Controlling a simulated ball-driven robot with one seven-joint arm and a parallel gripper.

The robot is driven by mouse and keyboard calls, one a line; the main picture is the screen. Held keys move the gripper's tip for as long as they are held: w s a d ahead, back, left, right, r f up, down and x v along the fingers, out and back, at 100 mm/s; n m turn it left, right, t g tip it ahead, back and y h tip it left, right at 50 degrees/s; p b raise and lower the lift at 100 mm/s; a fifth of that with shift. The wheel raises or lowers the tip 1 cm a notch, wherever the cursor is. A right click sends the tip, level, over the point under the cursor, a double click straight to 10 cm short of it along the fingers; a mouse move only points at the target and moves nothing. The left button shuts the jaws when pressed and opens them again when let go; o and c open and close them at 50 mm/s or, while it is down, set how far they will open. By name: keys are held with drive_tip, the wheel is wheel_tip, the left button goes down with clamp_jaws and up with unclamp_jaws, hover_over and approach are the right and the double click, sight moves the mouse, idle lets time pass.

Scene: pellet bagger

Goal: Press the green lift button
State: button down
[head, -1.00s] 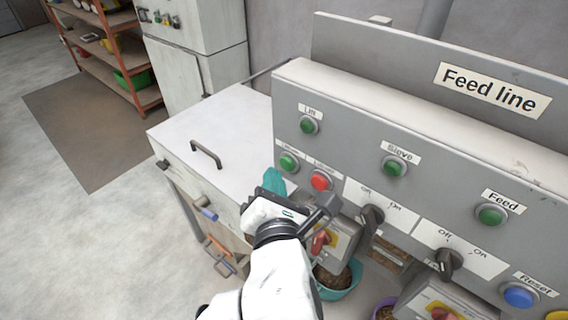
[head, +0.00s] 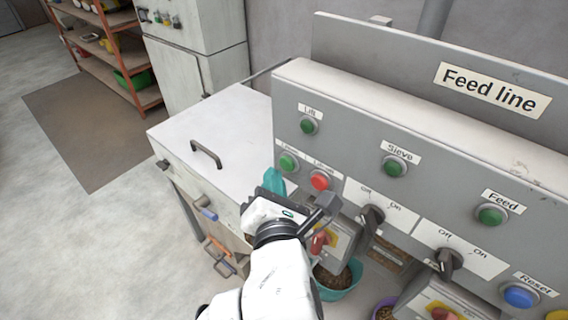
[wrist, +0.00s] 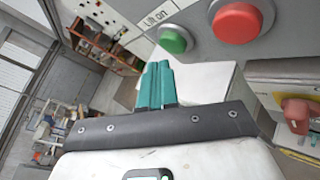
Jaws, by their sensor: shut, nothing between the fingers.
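A green button (head: 288,162) sits low at the left end of the grey feed line panel (head: 440,150). In the wrist view its label reads "Lift on", and the green button (wrist: 173,40) shows above my fingertips. A red button (head: 320,180) is just right of it. A green round light or button (head: 308,125) labelled "Lift" sits higher up. My gripper (head: 274,178) has teal fingers, shut together and empty. The fingertips (wrist: 158,64) are just below and left of the green button in the head view; I cannot tell the gap in depth.
A black switch (head: 373,215) and a red-handled switch (head: 322,242) are right of my gripper. A white cabinet with a handle (head: 206,153) stands at left. Bowls of pellets, one teal (head: 336,288), are below the panel. The floor at left is open.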

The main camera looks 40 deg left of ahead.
drive_tip(key=shift+w, duration=0.15)
drive_tip(key=shift+w+p, duration=0.3)
drive_tip(key=shift+p, duration=0.25)
drive_tip(key=shift+w+d, duration=0.1)
drive_tip(key=shift+w, duration=0.2)
idle(0.7)
drive_tip(key=shift+s+p, duration=0.4)
drive_tip(key=shift+s, duration=0.35)
drive_tip(key=s, duration=0.6)
drive_tip(key=shift+a, duration=0.3)
